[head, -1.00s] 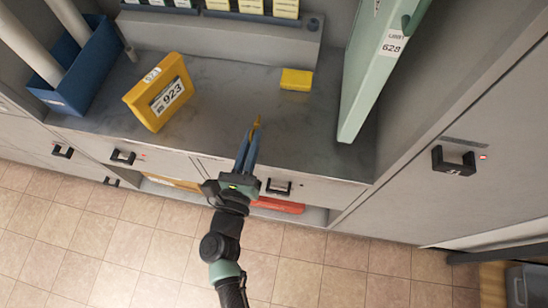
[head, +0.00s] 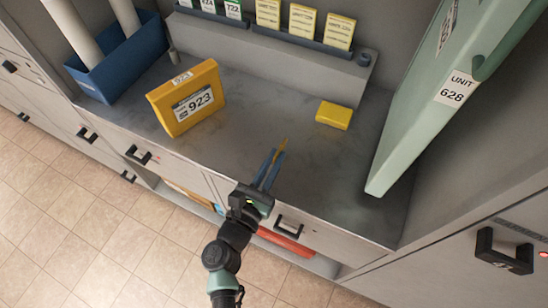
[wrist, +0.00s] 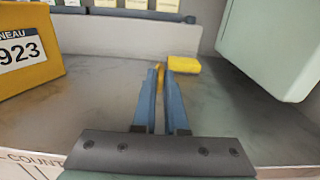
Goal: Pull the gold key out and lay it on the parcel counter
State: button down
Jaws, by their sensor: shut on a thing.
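My gripper (head: 272,166) has its blue fingers shut on the gold key (head: 282,146), which sticks out past the fingertips. In the wrist view the key (wrist: 160,76) shows as a gold sliver between the fingertips (wrist: 160,84); much of it is hidden by them. The key is over the grey parcel counter (head: 235,110), between the yellow 923 parcel and the small yellow block. I cannot tell whether the key touches the counter top.
The yellow 923 parcel (head: 187,97) stands to the left. A small yellow block (head: 333,115) lies farther back. A green unit 628 door (head: 425,110) hangs open at right. A blue bin with rolls (head: 115,67) is at far left. The counter's middle is clear.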

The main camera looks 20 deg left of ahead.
jog(key=shift+f+b, duration=2.55)
jog(key=shift+f, duration=0.25)
jog(key=c, duration=0.9)
grip_release()
jog(key=s, duration=0.3)
jog(key=s+r, duration=0.1)
jog(key=s, duration=0.2)
jog(key=s+r+p, duration=0.1)
jog(key=s, duration=0.2)
jog(key=shift+a, duration=0.15)
